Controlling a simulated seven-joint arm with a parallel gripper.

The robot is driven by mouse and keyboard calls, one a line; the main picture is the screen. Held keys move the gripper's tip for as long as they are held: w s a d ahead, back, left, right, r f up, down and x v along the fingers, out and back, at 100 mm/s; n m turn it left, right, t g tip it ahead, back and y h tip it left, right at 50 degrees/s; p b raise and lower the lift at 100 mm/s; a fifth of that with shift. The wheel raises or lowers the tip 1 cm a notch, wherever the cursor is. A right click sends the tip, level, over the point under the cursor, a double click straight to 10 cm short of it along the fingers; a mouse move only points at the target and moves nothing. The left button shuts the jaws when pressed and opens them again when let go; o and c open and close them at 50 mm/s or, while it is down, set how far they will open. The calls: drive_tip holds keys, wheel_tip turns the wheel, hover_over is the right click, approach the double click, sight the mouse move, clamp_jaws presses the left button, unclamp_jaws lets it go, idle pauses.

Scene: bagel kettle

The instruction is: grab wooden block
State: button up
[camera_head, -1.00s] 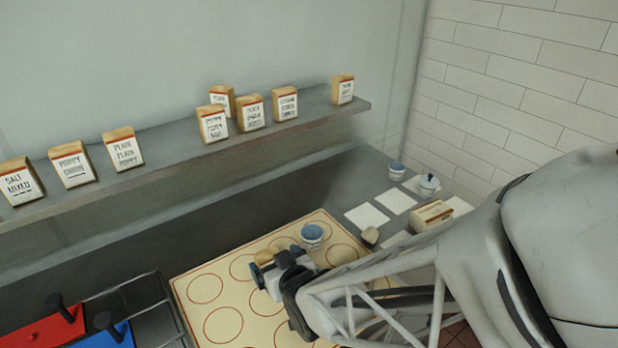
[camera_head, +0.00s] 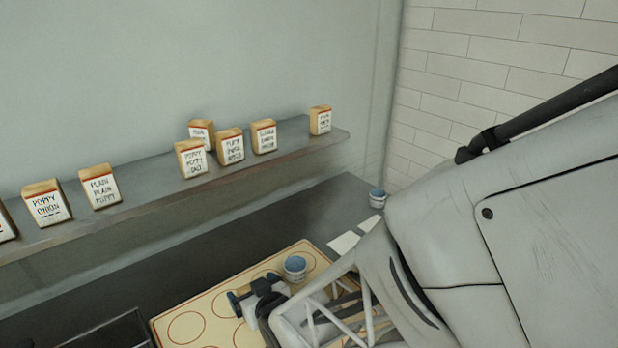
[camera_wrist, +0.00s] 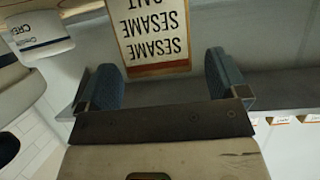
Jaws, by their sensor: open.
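In the wrist view a wooden block (camera_wrist: 155,34) with a white label reading "SESAME SESAME SALT" upside down is just ahead of my gripper (camera_wrist: 165,68). Its near edge lies between the two blue-padded fingertips, with a gap on each side. The gripper is open. In the head view my gripper (camera_head: 253,291) is low over the board with circles (camera_head: 187,327), and I cannot make out that block there. Similar labelled wooden blocks stand on the shelf, among them "POPPY ONION" (camera_head: 47,203) and "PLAIN PLAIN POPPY" (camera_head: 100,187).
Another cup (camera_head: 377,197) stands farther back right. The long grey shelf (camera_head: 140,203) runs above the counter. My arm covers the right side of the counter.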

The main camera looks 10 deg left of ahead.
drive_tip(key=c, duration=1)
drive_tip(key=shift+r, duration=0.15)
drive_tip(key=shift+r, duration=0.8)
drive_tip(key=f+v, duration=0.1)
drive_tip(key=v, duration=0.4)
drive_tip(key=s+f+v, duration=0.1)
drive_tip(key=v, duration=0.4)
drive_tip(key=f+v, duration=0.1)
drive_tip(key=v, duration=0.5)
drive_tip(key=shift+s+d, duration=0.15)
drive_tip(key=shift+s, duration=0.05)
